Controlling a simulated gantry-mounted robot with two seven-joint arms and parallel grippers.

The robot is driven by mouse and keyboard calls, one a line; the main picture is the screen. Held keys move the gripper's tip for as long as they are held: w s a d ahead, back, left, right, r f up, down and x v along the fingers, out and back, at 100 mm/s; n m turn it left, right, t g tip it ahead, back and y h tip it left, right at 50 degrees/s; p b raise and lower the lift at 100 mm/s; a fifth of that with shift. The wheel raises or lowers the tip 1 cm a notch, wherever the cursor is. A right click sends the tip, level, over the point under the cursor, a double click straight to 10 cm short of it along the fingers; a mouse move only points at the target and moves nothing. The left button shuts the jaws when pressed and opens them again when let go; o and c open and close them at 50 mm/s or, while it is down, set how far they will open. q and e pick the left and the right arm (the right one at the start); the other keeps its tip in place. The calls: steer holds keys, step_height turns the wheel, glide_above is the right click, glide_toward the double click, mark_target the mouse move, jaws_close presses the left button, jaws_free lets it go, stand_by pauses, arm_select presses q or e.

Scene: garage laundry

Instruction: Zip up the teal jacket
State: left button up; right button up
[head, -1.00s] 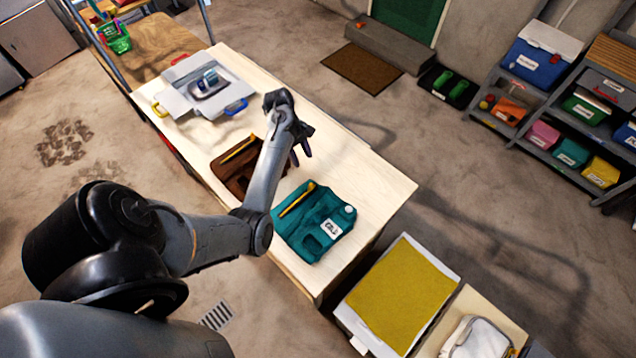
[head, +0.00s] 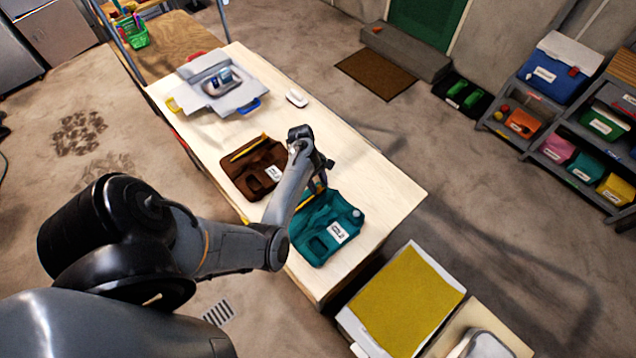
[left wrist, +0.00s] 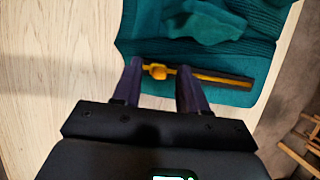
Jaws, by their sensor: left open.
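The teal jacket (head: 330,233) lies flat on the pale wooden table, with a white label on it. In the left wrist view the jacket (left wrist: 200,25) fills the upper middle, with a dark zip track and a yellow strip ending in a yellow zip slider (left wrist: 156,71) at the left. My left gripper (head: 318,187) is over the jacket's upper edge; its arm hides part of the zip. In the left wrist view its two dark fingers (left wrist: 158,82) are apart, with the slider between or just beyond their tips; contact cannot be told. My right gripper is not in view.
A brown garment (head: 250,172) with a yellow strip lies beside the teal jacket. A grey garment (head: 215,82) with an iron-like object on it and a small white object (head: 297,97) are farther back. A yellow-topped board (head: 405,305) stands off the table's near end.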

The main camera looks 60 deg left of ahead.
arm_select(q)
jaws_close()
stand_by(0.3)
steer(key=shift+w, duration=0.1)
steer(key=shift+w+a, duration=0.2)
steer(key=shift+w, duration=0.65)
jaws_free()
steer(key=shift+s+a+r, duration=0.1)
steer(key=shift+a+r, duration=0.05)
steer(key=shift+r, duration=0.2)
steer(key=v, duration=1)
